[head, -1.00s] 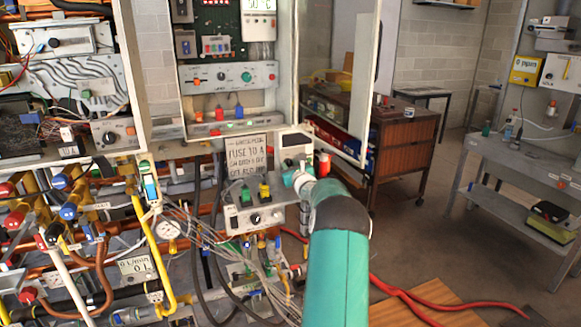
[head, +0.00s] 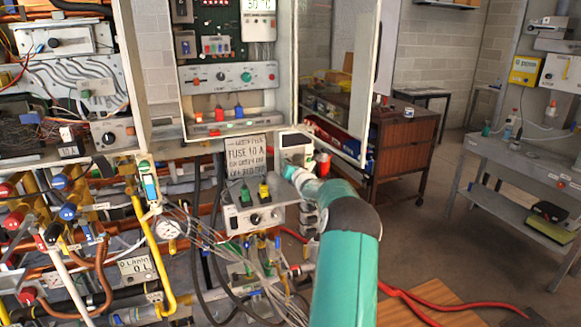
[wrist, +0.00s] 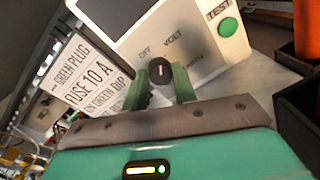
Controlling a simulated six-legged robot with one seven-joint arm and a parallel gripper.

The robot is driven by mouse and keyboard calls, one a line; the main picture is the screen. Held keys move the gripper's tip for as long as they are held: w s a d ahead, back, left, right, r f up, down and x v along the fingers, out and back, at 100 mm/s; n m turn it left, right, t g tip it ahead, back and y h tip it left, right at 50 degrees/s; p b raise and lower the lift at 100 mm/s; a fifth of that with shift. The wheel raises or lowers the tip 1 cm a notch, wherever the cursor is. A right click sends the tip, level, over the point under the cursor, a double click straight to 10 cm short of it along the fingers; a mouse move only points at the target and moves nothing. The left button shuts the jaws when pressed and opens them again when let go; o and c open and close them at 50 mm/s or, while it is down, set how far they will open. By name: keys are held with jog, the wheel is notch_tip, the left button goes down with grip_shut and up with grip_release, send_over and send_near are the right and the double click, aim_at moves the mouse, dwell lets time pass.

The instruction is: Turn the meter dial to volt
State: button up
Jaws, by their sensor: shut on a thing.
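The meter (wrist: 205,45) is a pale box with a dark screen, a green TEST button (wrist: 228,27) and printed labels OFF, VOLT and EARTH. Its black round dial (wrist: 160,70) carries a short white mark that points roughly up in the wrist view, between OFF and VOLT; I cannot tell its exact setting. My gripper (wrist: 164,87) has its green fingers on both sides of the dial and is shut on it. In the head view the meter (head: 294,140) stands behind my gripper (head: 291,171), and the dial is hidden there.
A sign about the green plug (head: 245,153) stands left of the meter. A grey box with a knob and plugs (head: 255,217) sits just below. A red cylinder (head: 324,164) is close on the right. Pipes and cables crowd the lower left.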

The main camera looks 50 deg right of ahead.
jog(key=shift+m, duration=2.1)
jog(key=o, duration=1)
jog(key=shift+c, duration=0.2)
jog(key=v, duration=1.3)
jog(key=shift+s, duration=0.4)
jog(key=shift+a+r, duration=0.1)
jog(key=shift+r, duration=0.05)
